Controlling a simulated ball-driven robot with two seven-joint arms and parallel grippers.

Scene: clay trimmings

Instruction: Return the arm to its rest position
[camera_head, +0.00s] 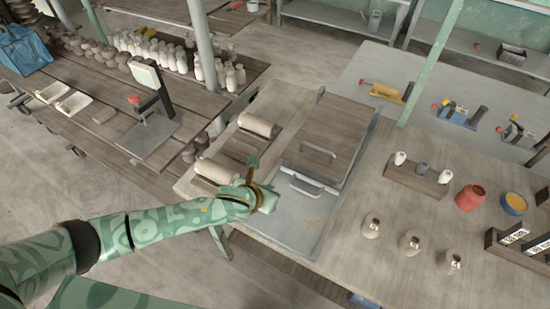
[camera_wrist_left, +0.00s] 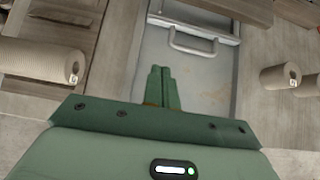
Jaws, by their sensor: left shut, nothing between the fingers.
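My left arm, green with pale patterning, comes in from the left in the head view. Its left gripper (camera_head: 267,197) is over the near left part of a shallow grey metal bin (camera_head: 318,240). In the left wrist view the two green fingers of the left gripper (camera_wrist_left: 161,72) are pressed together with nothing between them, above the pale bin floor (camera_wrist_left: 207,75). I cannot tell the exact height of the fingers above it. My right gripper is not in view.
A wooden lid (camera_head: 330,125) with a metal handle (camera_head: 318,150) covers the bin's far part. Ribbed clay rolls (camera_head: 258,124) lie left of it on boards. A scale (camera_head: 147,136) stands on the left table.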

